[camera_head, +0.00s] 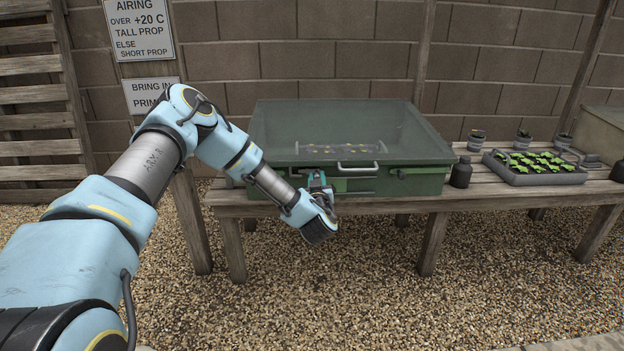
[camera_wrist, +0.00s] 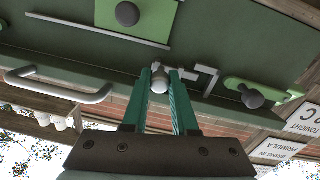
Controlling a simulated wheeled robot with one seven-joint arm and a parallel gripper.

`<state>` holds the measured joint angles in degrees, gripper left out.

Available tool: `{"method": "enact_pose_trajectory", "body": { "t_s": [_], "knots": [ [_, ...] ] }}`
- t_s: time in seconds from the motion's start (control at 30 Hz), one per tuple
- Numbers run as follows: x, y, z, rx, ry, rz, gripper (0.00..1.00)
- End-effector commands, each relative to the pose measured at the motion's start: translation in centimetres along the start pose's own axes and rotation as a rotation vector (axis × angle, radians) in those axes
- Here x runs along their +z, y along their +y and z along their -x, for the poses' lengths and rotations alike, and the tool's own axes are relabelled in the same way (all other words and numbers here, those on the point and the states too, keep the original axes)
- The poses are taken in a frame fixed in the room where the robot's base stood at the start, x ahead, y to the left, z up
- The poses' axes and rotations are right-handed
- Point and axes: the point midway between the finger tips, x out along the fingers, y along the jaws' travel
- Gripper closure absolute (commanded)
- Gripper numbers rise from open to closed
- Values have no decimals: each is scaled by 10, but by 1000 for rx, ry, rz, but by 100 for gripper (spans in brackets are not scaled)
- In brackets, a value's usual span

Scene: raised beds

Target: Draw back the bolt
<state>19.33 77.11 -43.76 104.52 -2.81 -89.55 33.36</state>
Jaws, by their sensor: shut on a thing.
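The bolt is on the front of a green cold frame (camera_head: 420,182) with a clear lid. In the wrist view, my gripper (camera_wrist: 160,82) has its two teal fingers shut on the bolt's pale round knob (camera_wrist: 159,84). A thin pale rod (camera_wrist: 95,29) runs along the front nearby, and a pale angled bracket (camera_wrist: 207,77) sits just right of the fingers. In the head view, my gripper (camera_head: 317,181) is at the front of the frame, left of centre, and hides the bolt.
A pale bar handle (camera_wrist: 60,86) is left of the fingers, and a light green latch with a dark knob (camera_wrist: 251,96) is right. The frame stands on a wooden bench (camera_head: 400,204) with a dark bottle (camera_head: 461,173) and a seedling tray (camera_head: 535,178). The gravel in front is clear.

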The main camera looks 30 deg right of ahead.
Motion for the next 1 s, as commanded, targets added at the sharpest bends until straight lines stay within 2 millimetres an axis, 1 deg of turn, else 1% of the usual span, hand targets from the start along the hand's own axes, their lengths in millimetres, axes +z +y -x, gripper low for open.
{"method": "enact_pose_trajectory", "body": {
  "t_s": [0.03, 0.13, 0.23, 0.47, 0.5, 0.7, 0.73, 0.77, 1.0],
  "knots": [
    [1, 10, 0, 5, 0, -1, 100],
    [3, 20, 0, 3, 1, -1, 100],
    [3, 24, -1, 1, 0, 0, 100],
    [3, 26, -1, 5, 0, 2, 100],
    [3, 26, 0, 6, 0, 2, 71],
    [4, 26, 0, 5, -1, 2, 49],
    [4, 25, 0, 4, -1, 1, 46],
    [4, 25, 0, 4, -1, 1, 44],
    [4, 24, 0, 2, 0, 1, 44]
  ]
}}
